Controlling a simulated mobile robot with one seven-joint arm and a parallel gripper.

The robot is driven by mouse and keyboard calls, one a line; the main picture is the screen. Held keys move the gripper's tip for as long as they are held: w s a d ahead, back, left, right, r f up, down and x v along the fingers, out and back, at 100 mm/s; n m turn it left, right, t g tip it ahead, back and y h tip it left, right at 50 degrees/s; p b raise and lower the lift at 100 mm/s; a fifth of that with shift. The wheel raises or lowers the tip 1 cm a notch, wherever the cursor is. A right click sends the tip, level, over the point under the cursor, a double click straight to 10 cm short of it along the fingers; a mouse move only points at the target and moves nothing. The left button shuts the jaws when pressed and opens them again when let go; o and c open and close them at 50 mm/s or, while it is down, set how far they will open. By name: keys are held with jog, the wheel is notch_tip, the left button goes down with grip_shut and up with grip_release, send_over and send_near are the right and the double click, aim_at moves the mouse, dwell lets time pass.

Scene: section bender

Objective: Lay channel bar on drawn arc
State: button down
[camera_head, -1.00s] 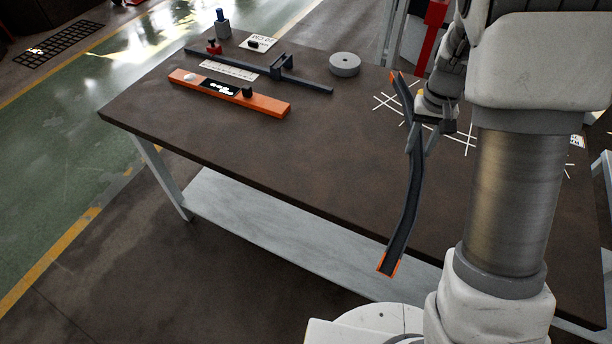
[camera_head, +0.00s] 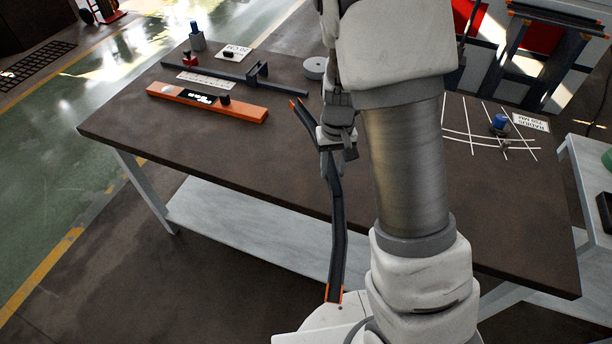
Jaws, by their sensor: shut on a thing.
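A dark curved channel bar (camera_head: 337,235) with orange ends hangs over the near edge of the brown table. My gripper (camera_head: 330,150) is shut on it near its upper end. The lower end points down in front of the table, near my base. The drawn arc (camera_head: 470,138) shows as white curved lines crossed by straight white lines on the table, right of my arm. My arm hides the arc's left part. A blue-topped piece (camera_head: 500,122) stands on the lines, beside a white card (camera_head: 531,122) reading "RADIUS".
The brown table (camera_head: 240,150) holds an orange level (camera_head: 207,102), a dark clamp-like bar (camera_head: 230,77), a white ruler (camera_head: 206,81) and a grey disc (camera_head: 315,68) at left. A rack (camera_head: 545,50) stands behind it at right. The table's front middle is clear.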

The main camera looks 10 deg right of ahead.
dwell(0.4)
jog(key=r, duration=0.5)
jog(key=shift+w+r, duration=0.25)
jog(key=shift+r, duration=0.1)
jog(key=shift+a, duration=0.2)
